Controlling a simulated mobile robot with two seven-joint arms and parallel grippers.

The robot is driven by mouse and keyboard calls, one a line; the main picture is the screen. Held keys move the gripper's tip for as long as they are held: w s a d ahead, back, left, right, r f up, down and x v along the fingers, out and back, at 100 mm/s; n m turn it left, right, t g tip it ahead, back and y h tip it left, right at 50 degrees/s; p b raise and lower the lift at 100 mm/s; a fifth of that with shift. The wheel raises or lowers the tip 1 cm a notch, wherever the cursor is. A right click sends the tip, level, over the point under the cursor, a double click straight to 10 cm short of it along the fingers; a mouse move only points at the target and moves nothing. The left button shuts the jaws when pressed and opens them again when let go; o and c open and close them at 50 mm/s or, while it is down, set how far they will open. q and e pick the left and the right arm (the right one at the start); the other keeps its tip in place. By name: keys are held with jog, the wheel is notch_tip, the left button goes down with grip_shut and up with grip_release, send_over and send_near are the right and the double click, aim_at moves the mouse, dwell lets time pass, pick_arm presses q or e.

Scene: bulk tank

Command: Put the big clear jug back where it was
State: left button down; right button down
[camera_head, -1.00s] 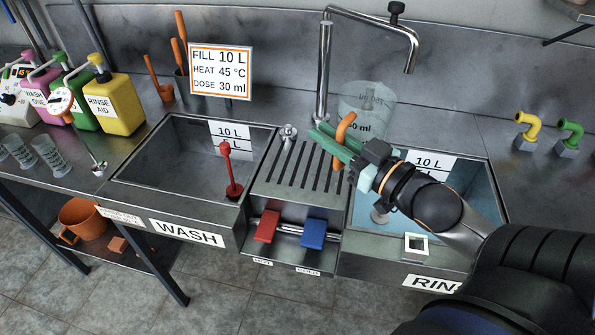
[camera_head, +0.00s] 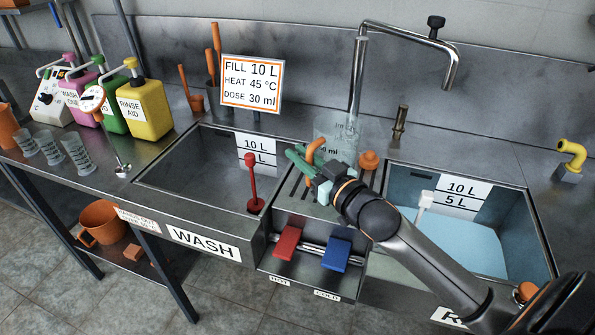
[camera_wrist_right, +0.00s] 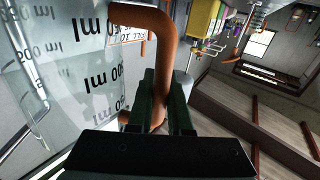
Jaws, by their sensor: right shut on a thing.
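The big clear jug (camera_head: 338,128) has an orange handle and black ml marks. It is over the back of the ribbed drainer between the two sinks, below the tap. My right gripper (camera_head: 312,172) is shut on its orange handle. In the right wrist view the handle (camera_wrist_right: 158,50) runs down between the dark fingers, and the jug wall (camera_wrist_right: 85,75) fills the left side, looking empty. I cannot tell whether the jug's base touches the drainer. My left gripper is not in view.
The wash sink (camera_head: 190,155) is left of the drainer; the rinse sink (camera_head: 400,190) with bluish water is right. The tap (camera_head: 357,75) rises close behind the jug. An orange knob-like thing (camera_head: 370,160) is just right of it. A red-handled stopper (camera_head: 253,185) stands at left.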

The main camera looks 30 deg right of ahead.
jog(key=f, duration=0.4)
jog(key=shift+w+a+f+b, duration=0.15)
jog(key=shift+w+b, duration=0.25)
jog(key=c, duration=0.8)
grip_release()
jog(key=shift+c, duration=0.2)
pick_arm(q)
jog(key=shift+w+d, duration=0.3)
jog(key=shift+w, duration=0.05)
pick_arm(e)
jog(key=s, duration=0.7)
jog(key=shift+s+d, duration=0.2)
jog(key=shift+d, duration=0.25)
